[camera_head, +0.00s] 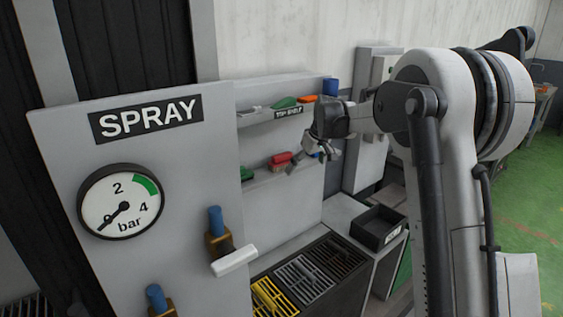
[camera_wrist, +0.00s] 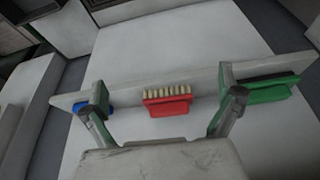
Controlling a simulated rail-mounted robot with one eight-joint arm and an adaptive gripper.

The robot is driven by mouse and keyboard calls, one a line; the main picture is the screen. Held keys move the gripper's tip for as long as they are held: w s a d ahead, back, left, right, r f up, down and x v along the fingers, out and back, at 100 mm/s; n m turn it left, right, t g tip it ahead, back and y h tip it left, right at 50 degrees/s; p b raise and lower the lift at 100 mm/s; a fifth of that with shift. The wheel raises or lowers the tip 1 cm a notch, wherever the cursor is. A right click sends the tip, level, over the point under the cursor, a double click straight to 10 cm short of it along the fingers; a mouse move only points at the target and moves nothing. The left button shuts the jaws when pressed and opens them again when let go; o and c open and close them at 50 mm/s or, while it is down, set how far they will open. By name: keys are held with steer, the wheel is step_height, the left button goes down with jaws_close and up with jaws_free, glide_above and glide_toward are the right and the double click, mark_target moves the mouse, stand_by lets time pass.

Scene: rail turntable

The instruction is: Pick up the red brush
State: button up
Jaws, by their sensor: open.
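The red brush (camera_wrist: 168,106) lies on a narrow shelf in the wrist view, its pale bristles facing the top of the picture. It also shows on the lower shelf in the head view (camera_head: 281,159). My gripper (camera_wrist: 160,88) is open, with one finger on either side of the brush in the wrist picture and wide gaps to both. In the head view my gripper (camera_head: 314,155) is at the right of the red brush, near the lower shelf. Nothing is between the fingers that I can see being held; the exact distance to the brush is unclear.
A green brush (camera_wrist: 266,92) lies right of the red one, and a blue item (camera_wrist: 80,108) is partly behind the left finger. The top shelf (camera_head: 256,118) holds green and orange items. Below are grates (camera_head: 302,275) and a black bin (camera_head: 366,238).

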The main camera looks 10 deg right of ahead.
mark_target(284, 157)
steer(key=w+a, duration=0.1)
steer(key=w, duration=0.1)
steer(key=w+a+p, duration=0.1)
steer(key=w, duration=0.2)
steer(key=w+a, duration=0.1)
steer(key=w, duration=0.2)
steer(key=shift+w+a+p, duration=0.2)
steer(key=shift+a+p, duration=0.05)
steer(key=shift+p, duration=0.1)
steer(key=w, duration=0.1)
steer(key=w+a, duration=0.1)
steer(key=w, duration=0.1)
steer(key=shift+a+p, duration=0.2)
steer(key=shift+p, duration=0.2)
steer(key=shift+p+x, duration=0.4)
steer(key=shift+x, duration=0.7)
steer(key=shift+w+f, duration=0.1)
steer(key=shift+f, duration=0.4)
steer(key=c, duration=1.2)
steer(key=shift+c, duration=0.2)
steer(key=shift+b, duration=0.35)
